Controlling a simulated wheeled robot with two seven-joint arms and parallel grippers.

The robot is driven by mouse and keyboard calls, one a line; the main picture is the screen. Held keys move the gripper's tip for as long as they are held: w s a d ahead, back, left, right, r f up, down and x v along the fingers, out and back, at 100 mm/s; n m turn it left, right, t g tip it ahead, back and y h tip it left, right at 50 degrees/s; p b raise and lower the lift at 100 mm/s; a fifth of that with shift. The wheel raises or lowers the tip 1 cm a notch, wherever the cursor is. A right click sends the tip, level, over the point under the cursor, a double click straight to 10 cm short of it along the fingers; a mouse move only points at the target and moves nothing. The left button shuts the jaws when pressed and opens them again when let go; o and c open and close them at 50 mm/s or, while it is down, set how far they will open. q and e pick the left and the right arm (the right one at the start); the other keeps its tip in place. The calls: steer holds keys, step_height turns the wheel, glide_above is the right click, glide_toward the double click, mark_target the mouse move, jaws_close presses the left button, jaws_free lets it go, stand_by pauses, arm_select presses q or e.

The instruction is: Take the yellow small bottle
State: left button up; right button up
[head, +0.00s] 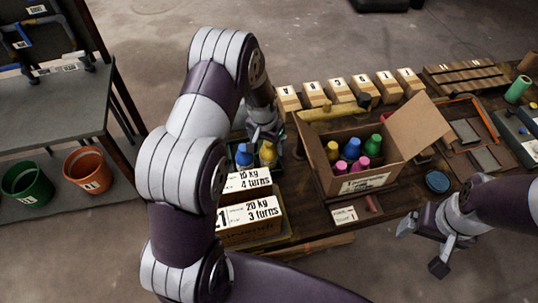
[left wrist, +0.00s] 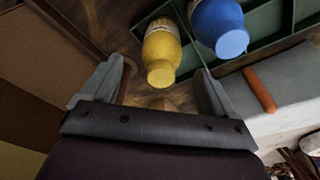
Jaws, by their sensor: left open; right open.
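A small yellow bottle (head: 267,155) stands in a dark green divided tray, right of a blue bottle (head: 243,157). In the left wrist view the yellow bottle (left wrist: 162,50) lies ahead of and between my open fingers, with the blue bottle (left wrist: 217,25) close on its right. My left gripper (head: 264,132) is open and empty, just behind the yellow bottle in the head view; my arm partly hides the tray there. Another yellow-topped bottle (head: 333,150) stands in the open cardboard box. My right gripper (head: 425,245) is open and empty at the table's front right.
The cardboard box (head: 357,183) holds several coloured bottles, right of the tray. Labelled weight boxes (head: 250,211) are stacked in front of the tray. In the left wrist view the tray wall (left wrist: 265,45) and an orange stick (left wrist: 260,90) are near.

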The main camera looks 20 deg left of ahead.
mark_target(269, 154)
arm_select(q)
steer(key=f, duration=0.2)
steer(key=w+f, duration=0.1)
steer(key=f, duration=0.2)
steer(key=shift+w+p, duration=0.1)
steer(key=shift+p, duration=0.25)
steer(key=shift+r, duration=0.15)
steer(key=c, duration=1.3)
steer(key=shift+r, duration=0.1)
steer(key=shift+c, duration=0.2)
